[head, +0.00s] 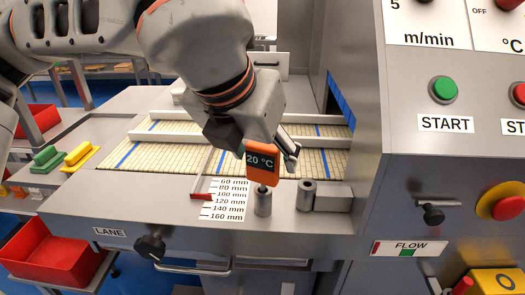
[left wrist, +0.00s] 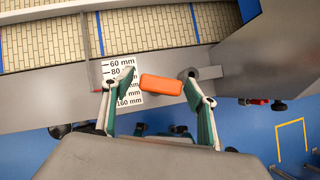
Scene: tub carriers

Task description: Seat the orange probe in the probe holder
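The orange probe (head: 262,161) has a dark display reading 20 °C. It stands about upright, its dark stem meeting the top of a grey metal cylinder (head: 263,203); how deep it sits is hidden. A second grey cylinder (head: 306,196) with an open top stands to its right; I cannot tell which is the probe holder. My left gripper (head: 258,146) is around the probe's head. In the left wrist view its fingers (left wrist: 164,86) are apart, with gaps on both sides of the orange probe (left wrist: 161,85). My right gripper is not in view.
A grey block (head: 332,197) adjoins the second cylinder. A millimetre scale (head: 223,200) with a red pointer lies left of the probe. Guide rails cross the belt (head: 180,147) behind. The machine cabinet (head: 430,170) rises at right. A red bin (head: 52,252) is at lower left.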

